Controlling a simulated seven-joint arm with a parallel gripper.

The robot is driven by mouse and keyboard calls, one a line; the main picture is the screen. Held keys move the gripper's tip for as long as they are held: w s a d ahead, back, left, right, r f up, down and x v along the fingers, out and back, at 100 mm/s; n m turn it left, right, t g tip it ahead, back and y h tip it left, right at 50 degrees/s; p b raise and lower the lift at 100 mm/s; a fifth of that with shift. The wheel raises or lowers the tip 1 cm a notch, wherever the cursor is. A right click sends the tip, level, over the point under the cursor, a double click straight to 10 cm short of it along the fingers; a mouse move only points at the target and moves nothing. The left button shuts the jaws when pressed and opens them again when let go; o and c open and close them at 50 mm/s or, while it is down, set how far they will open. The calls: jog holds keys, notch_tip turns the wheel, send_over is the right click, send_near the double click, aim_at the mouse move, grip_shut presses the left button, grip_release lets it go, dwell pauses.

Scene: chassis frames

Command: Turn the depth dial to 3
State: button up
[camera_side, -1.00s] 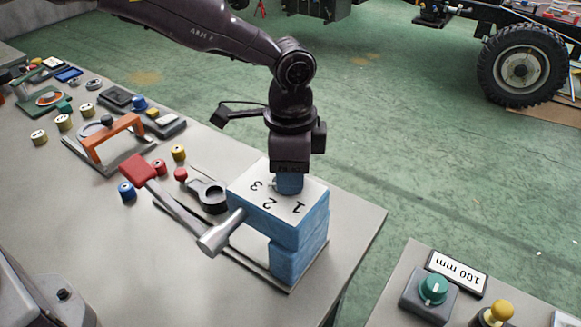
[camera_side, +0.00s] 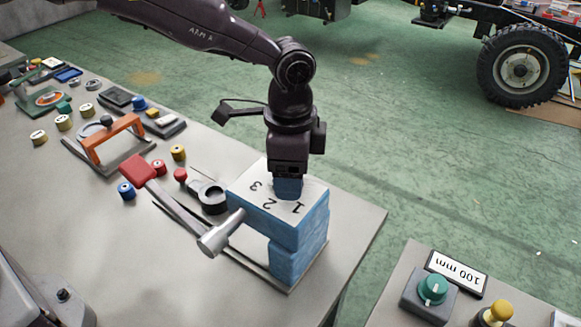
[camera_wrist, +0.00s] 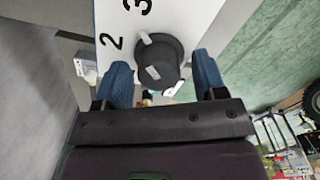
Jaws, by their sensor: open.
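The depth dial is a dark round knob (camera_wrist: 163,58) with a small pale mark, on the white top (camera_side: 258,190) of a blue block (camera_side: 298,255). The wrist view shows 2 and 3 beside the knob, but I cannot tell which number the knob points to. My gripper (camera_side: 288,188) is over the top plate, its blue fingers pointing down. In the wrist view my gripper (camera_wrist: 163,80) is open, with one finger on each side of the knob. Contact is unclear. The fingers hide the knob in the side view.
An orange-handled frame (camera_side: 115,137) and several small coloured knobs stand further left. A separate bench with a green dial (camera_side: 433,289) is at lower right.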

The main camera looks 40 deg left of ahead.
jog(key=shift+r, duration=0.1)
notch_tip(320, 180, up, 13)
dwell(0.4)
dwell(0.3)
jog(key=s+a+r+n+t, duration=0.2)
jog(key=s+a+n, duration=0.4)
jog(key=s+a, duration=0.5)
jog(key=s+a+r+n+t, duration=0.2)
jog(key=s+a+n, duration=0.4)
jog(key=s+a, duration=0.6)
jog(key=shift+a+t, duration=0.2)
jog(key=shift+t, duration=0.6)
